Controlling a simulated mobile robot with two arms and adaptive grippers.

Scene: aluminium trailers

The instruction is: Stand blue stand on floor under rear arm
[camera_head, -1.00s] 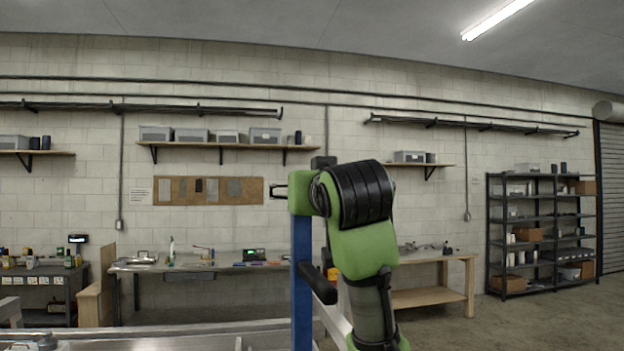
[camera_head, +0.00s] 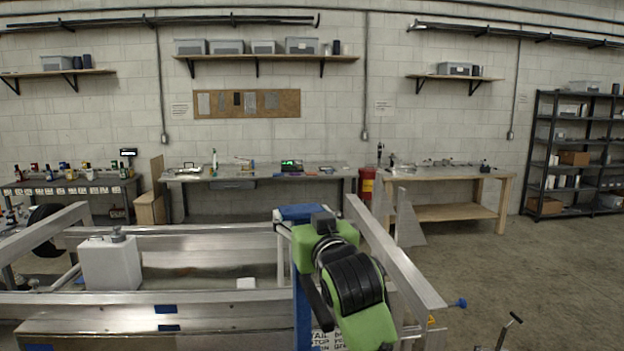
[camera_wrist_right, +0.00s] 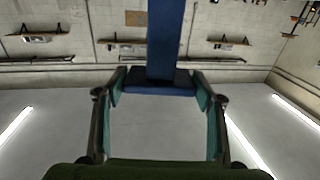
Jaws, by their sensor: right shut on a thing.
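The blue stand (camera_head: 303,306) is upright in the head view, with a wide blue top (camera_head: 302,212). Its lower end is out of the picture, so I cannot tell whether it touches the floor. My right gripper (camera_head: 285,226) is shut on it near the top, partly hidden by my green wrist. In the right wrist view, the blue stand (camera_wrist_right: 166,38) runs up from between the two fingers of my right gripper (camera_wrist_right: 160,82). The aluminium trailer frame (camera_head: 200,298) lies around the stand. I cannot tell which part is the rear arm. My left gripper is not in view.
A long aluminium beam (camera_head: 393,252) slopes just right of my wrist. A white container (camera_head: 111,263) stands on the trailer frame at left. A jack-like handle (camera_head: 507,327) is at lower right. Workbenches line the wall; open floor (camera_head: 480,262) lies at right.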

